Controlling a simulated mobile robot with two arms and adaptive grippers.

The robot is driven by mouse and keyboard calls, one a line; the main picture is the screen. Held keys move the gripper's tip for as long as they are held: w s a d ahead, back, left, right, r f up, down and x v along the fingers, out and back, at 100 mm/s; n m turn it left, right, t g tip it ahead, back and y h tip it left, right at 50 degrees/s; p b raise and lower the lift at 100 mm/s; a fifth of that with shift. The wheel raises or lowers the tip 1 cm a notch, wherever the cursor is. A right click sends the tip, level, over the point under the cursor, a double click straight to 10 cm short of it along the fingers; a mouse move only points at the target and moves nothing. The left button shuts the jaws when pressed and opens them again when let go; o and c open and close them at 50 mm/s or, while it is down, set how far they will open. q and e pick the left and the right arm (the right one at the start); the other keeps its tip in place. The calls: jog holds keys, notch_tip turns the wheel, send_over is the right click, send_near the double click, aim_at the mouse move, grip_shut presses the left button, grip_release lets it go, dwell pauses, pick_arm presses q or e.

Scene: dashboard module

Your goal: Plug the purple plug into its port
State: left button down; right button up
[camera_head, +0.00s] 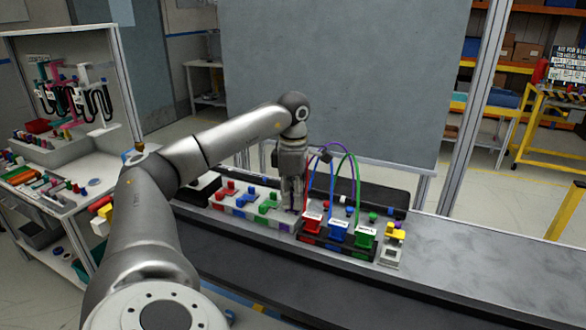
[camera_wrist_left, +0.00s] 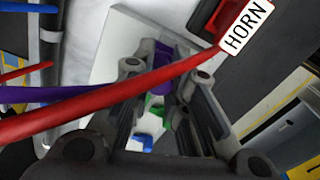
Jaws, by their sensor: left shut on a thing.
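My left gripper (camera_head: 291,205) points down over the dashboard module (camera_head: 245,212), just left of the red plug. In the left wrist view its fingers (camera_wrist_left: 166,74) are shut on a purple piece, the purple plug (camera_wrist_left: 160,65); fingers hide part of it. The purple cable (camera_head: 341,149) arches from behind the gripper to the right. In the left wrist view the purple cable (camera_wrist_left: 50,95) passes behind the red cable (camera_wrist_left: 110,95). A small purple part (camera_head: 284,227) shows on the module's front below the gripper; I cannot tell whether it is the port. My right gripper is not in view.
Red (camera_head: 311,222), blue (camera_head: 338,232) and green (camera_head: 364,238) plugs stand close on the right, their cables arching beside my gripper. A yellow-topped piece (camera_head: 394,232) stands at the module's right end. The grey surface (camera_head: 480,250) farther right is clear.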

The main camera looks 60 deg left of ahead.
pick_arm(q)
jog(key=shift+f, duration=0.2)
jog(key=c, duration=1.3)
grip_release()
jog(key=shift+c, duration=0.2)
jog(key=shift+r, duration=0.1)
notch_tip(320, 180, up, 9)
jog(key=shift+f, duration=0.15)
jog(key=shift+w+d+r, duration=0.1)
jog(key=shift+r, duration=1.45)
